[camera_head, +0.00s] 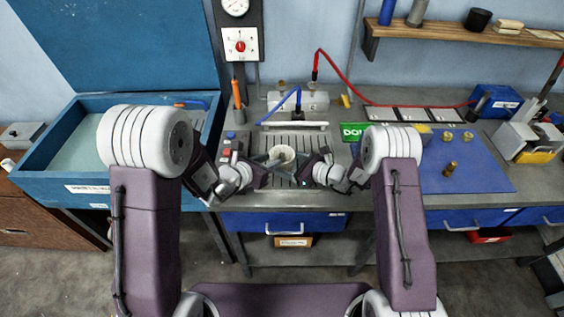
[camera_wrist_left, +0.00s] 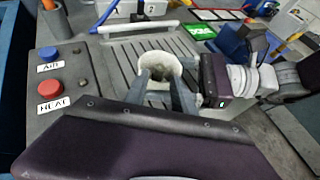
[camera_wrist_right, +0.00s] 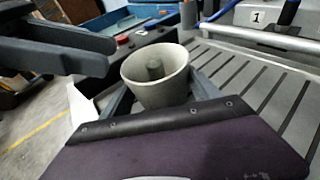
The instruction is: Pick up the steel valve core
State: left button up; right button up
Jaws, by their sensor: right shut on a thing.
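A pale grey cup (camera_head: 282,154) is over the slotted grey plate between my grippers. A short grey cylinder (camera_wrist_right: 155,68) stands inside it, apparently the steel valve core; the cup's wall hides its lower part. My right gripper (camera_wrist_right: 162,98) is shut on the cup, with a finger on each side. My left gripper (camera_wrist_left: 160,88) is open, its fingers spread in front of the cup (camera_wrist_left: 158,66). I cannot tell whether they touch it.
Red and blue buttons (camera_wrist_left: 50,70) are left of the slotted plate (camera_wrist_left: 130,55). A blue bin (camera_head: 60,185) stands at the left. A blue mat (camera_head: 480,175) with small brass parts lies at the right.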

aim_at(282, 157)
pick_arm(q)
jog(key=x, duration=0.4)
jog(key=shift+d+f, duration=0.15)
jog(key=shift+d, duration=0.05)
pick_arm(e)
jog(key=o, duration=0.3)
jog(key=shift+s+a+r, duration=0.15)
jog(key=shift+s, duration=0.15)
pick_arm(q)
jog(key=shift+w+d+f, duration=0.2)
pick_arm(e)
jog(key=shift+c, duration=1.3)
pick_arm(q)
jog(key=shift+w+f, duration=0.15)
pick_arm(e)
jog(key=shift+w, duration=0.1)
pick_arm(q)
grip_shut()
pick_arm(e)
jog(key=shift+w, duration=0.1)
jog(key=shift+f, duration=0.2)
pick_arm(q)
notch_tip(282, 157, up, 10)
jog(key=shift+w, duration=0.2)
pick_arm(e)
jog(key=o, duration=1)
jog(key=shift+w, duration=0.1)
jog(key=shift+o, duration=0.2)
